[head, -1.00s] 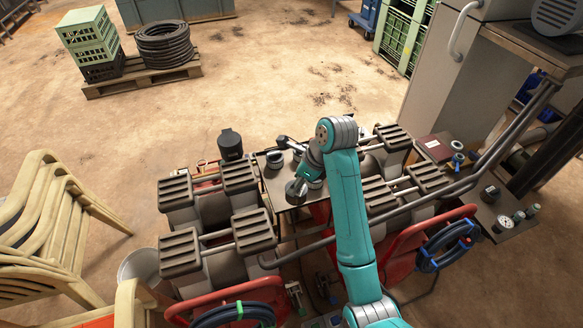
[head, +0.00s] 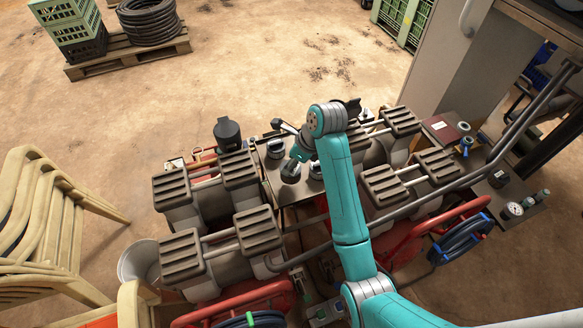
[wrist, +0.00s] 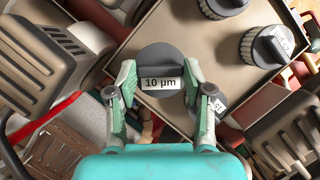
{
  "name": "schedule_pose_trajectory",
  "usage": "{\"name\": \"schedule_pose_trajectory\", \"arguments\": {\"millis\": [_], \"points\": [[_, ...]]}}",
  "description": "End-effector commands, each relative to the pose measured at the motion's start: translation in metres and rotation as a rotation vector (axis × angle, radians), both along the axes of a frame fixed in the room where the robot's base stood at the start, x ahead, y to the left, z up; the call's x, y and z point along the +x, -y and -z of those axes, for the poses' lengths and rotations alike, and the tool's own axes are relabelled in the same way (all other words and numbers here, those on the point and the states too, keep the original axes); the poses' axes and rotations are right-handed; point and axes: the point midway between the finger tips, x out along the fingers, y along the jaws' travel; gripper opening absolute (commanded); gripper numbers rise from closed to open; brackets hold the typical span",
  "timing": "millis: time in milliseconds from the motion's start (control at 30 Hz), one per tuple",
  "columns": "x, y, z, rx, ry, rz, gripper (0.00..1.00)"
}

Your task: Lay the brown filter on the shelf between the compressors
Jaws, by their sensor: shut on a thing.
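My gripper (wrist: 160,76) is shut on a round, dark grey filter (wrist: 160,58) with a white "10 µm" label facing the wrist camera. No brown shows on its visible side.
Other dark, labelled filters (wrist: 267,45) stand on the shelf; one (wrist: 222,6) is cut off by the picture edge. Another (wrist: 218,103) is partly behind my right finger. Open floor lies beyond.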

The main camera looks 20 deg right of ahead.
Motion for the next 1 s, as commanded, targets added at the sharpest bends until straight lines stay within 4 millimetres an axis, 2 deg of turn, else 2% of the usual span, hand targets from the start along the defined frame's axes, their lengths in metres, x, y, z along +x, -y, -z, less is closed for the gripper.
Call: {"name": "schedule_pose_trajectory", "arguments": {"millis": [300,700,733,800,833,1000], "points": [[0.0,0.0,0.035,0.0,-0.002,0.001,0.02],[0.0,0.0,0.04,0.0,0.0,0.0,0.02],[0.0,0.0,0.04,0.0,0.0,0.0,0.56],[0.0,0.0,0.04,0.0,0.0,0.0,0.74],[0.0,0.0,0.04,0.0,0.0,0.0,0.76],[0.0,0.0,0.04,0.0,0.0,0.0,0.76]]}}
